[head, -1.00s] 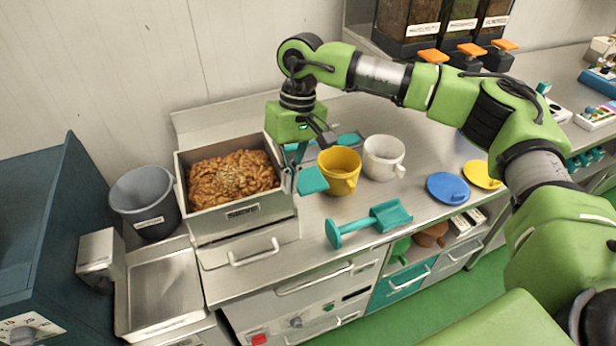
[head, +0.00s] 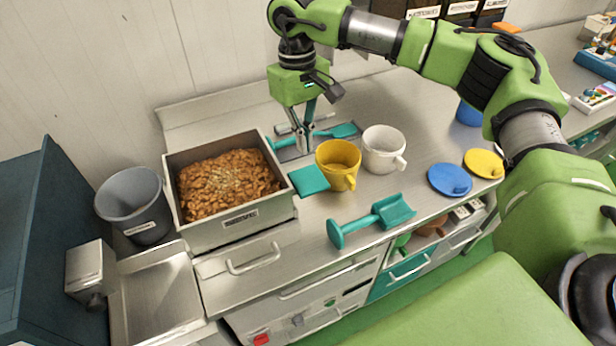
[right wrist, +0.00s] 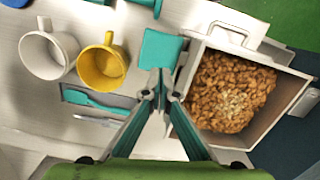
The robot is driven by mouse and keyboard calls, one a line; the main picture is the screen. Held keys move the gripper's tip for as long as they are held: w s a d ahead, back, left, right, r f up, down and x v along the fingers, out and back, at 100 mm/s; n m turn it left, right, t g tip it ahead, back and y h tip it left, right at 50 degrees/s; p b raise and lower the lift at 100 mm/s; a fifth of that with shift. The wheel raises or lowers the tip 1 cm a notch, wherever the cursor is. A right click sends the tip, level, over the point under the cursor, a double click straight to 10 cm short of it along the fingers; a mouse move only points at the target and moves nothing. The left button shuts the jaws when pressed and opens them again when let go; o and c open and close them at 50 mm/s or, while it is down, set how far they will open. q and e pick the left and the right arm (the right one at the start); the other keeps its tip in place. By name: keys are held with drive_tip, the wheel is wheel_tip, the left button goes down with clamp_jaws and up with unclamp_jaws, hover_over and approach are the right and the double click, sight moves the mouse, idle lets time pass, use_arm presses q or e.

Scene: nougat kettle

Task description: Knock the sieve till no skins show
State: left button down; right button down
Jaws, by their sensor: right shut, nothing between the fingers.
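The sieve (head: 238,222) is a square metal box with a label on its front, standing on the counter at the left. It holds brown nuts (head: 225,182), with small pale flecks gathered on top near the middle. In the right wrist view the sieve (right wrist: 252,148) is at the right, and the flecks show on the nuts (right wrist: 228,95). My right gripper (head: 304,148) is shut and empty, pointing down just right of the sieve, apart from it, behind a teal square pad (head: 309,180). The right wrist view shows its fingertips (right wrist: 160,82) together. My left gripper is out of view.
A yellow mug (head: 338,165) and a white mug (head: 383,150) stand right of the pad. A teal scoop (head: 372,222) lies in front. A grey bucket (head: 134,205) is left of the sieve. Blue (head: 449,180) and yellow (head: 483,164) discs lie further right.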

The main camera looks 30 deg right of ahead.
sight(307, 178)
drive_tip(key=shift+f, duration=0.5)
drive_tip(key=f+b, duration=0.2)
drive_tip(key=f, duration=0.1)
drive_tip(key=f+b, duration=0.1)
drive_tip(key=f, duration=0.1)
drive_tip(key=shift+s, duration=0.25)
drive_tip(key=shift+f+b, duration=0.4)
drive_tip(key=shift+f, duration=0.2)
